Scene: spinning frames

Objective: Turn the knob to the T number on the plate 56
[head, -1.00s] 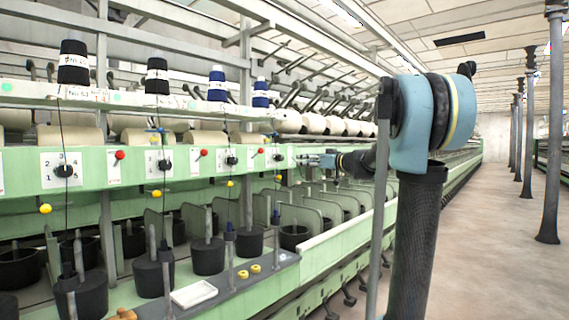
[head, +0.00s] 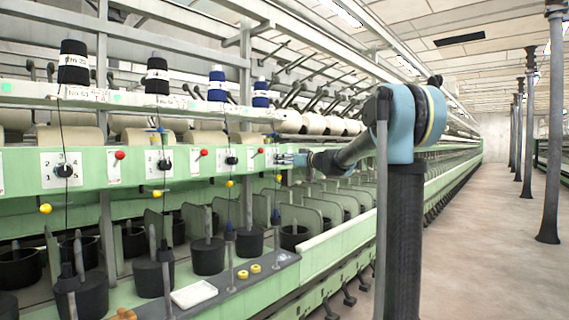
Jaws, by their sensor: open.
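Along the green rail of the spinning frame (head: 210,185) sit several white plates with black knobs. The nearest knob (head: 64,171) is on a plate (head: 47,160) with numbers around it. Further along are a second knob (head: 164,165) and a third knob (head: 231,161). My gripper (head: 279,159) is open at the far end of the row, just in front of the rail. It hides most of what is on the plate there, and I cannot tell whether it touches a knob.
Red-tipped levers (head: 119,156) stand between the knobs. Dark and blue bobbins (head: 74,62) stand on the shelf above. A white tray (head: 194,294) lies on the lower ledge. The aisle floor on the right is clear.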

